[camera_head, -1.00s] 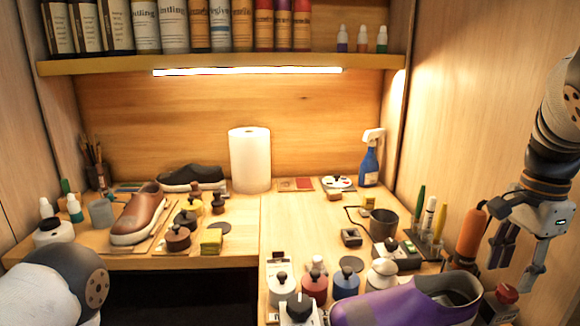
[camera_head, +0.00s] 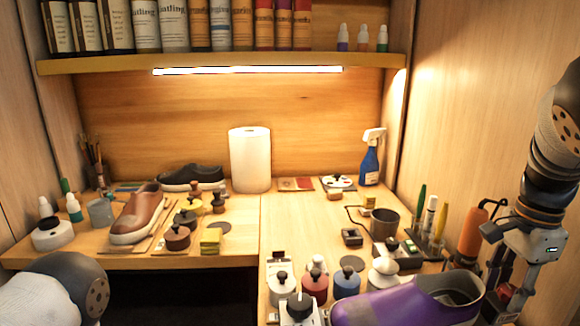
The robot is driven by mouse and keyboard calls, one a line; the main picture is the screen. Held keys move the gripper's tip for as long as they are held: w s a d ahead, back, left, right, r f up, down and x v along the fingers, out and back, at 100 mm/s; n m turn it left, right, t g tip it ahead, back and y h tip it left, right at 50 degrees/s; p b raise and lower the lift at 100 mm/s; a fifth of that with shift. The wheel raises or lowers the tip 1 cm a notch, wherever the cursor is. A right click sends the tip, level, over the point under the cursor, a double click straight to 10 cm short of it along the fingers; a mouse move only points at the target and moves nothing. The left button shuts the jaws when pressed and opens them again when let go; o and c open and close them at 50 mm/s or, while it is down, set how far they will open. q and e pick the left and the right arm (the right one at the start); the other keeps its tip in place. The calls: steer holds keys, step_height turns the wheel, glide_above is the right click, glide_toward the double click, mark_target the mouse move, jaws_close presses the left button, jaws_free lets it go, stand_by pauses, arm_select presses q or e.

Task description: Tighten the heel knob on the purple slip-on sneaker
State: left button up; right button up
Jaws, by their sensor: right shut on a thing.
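The purple slip-on sneaker (camera_head: 400,305) lies at the bottom right of the bench, with its heel and dark opening toward the right. Its lower part is cut off by the picture's edge. My right gripper (camera_head: 501,298) points down just right of the heel. Its fingers are shut on the small dark and reddish heel knob (camera_head: 504,291), which they mostly hide. My left gripper is out of view; only a rounded part of my left arm shows at the lower left.
An orange bottle (camera_head: 471,234) stands close to the right gripper. A brown shoe (camera_head: 139,216) and a paper roll (camera_head: 250,160) stand farther away.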

steer(key=shift+o, duration=0.2)
steer(key=m, duration=0.3)
steer(key=shift+s+f, duration=0.1)
steer(key=shift+f, duration=0.05)
steer(key=shift+o, duration=0.4)
steer(key=m, duration=0.3)
steer(key=shift+s+d+f+m, duration=0.1)
steer(key=shift+d+m, duration=0.05)
steer(key=shift+m, duration=0.25)
steer(key=shift+s, duration=0.1)
steer(key=shift+c, duration=0.5)
steer(key=m, duration=0.5)
steer(key=shift+y, duration=0.4)
steer(key=m, duration=0.3)
steer(key=shift+f, duration=0.2)
steer(key=shift+c, duration=0.3)
steer(key=m, duration=0.4)
steer(key=shift+t, duration=0.3)
steer(key=shift+c, duration=0.6)
steer(key=shift+s+r, duration=0.1)
steer(key=shift+s, duration=0.05)
steer(key=m, duration=0.4)
steer(key=o, duration=0.9)
steer(key=shift+a, duration=0.25)
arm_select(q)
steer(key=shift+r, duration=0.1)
